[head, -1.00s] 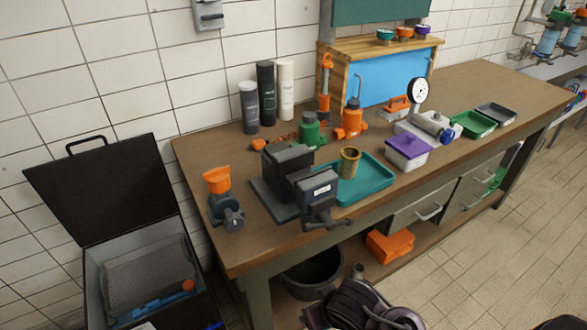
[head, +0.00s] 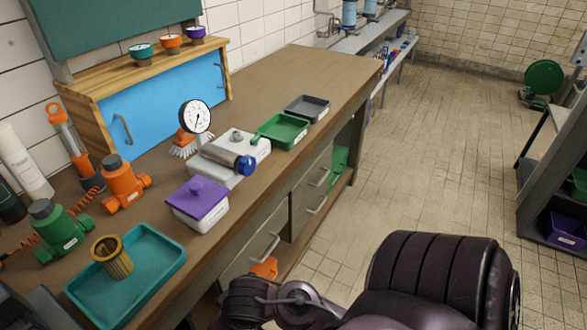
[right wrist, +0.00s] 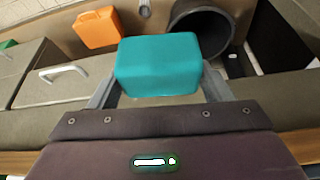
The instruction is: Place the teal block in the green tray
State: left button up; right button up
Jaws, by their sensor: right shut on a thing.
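In the right wrist view, my right gripper (right wrist: 158,92) is shut on the teal block (right wrist: 158,62), which sits between its two fingers. The block is in the air in front of the bench drawers. In the head view the block and the right fingertips do not show; only my right arm is in the lower part. The green tray (head: 280,131) lies on the bench, beside a grey tray, and looks empty. My left gripper is not in view.
The grey tray (head: 307,108) is behind the green one. A pressure gauge (head: 196,117) on a pale base and a purple-lidded box (head: 197,205) stand nearer. A teal tray (head: 150,270) holds a brass cylinder (head: 112,257). In the wrist view are an orange box (right wrist: 98,28) and a black bucket (right wrist: 203,28).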

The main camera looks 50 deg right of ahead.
aim_at(284, 135)
jog(key=l, duration=0.7)
jog(key=k+l, duration=0.15)
jog(key=l, duration=0.55)
jog(key=l+u, duration=0.1)
jog(key=l, duration=0.6)
jog(key=k+l, duration=0.15)
jog(key=l, duration=0.55)
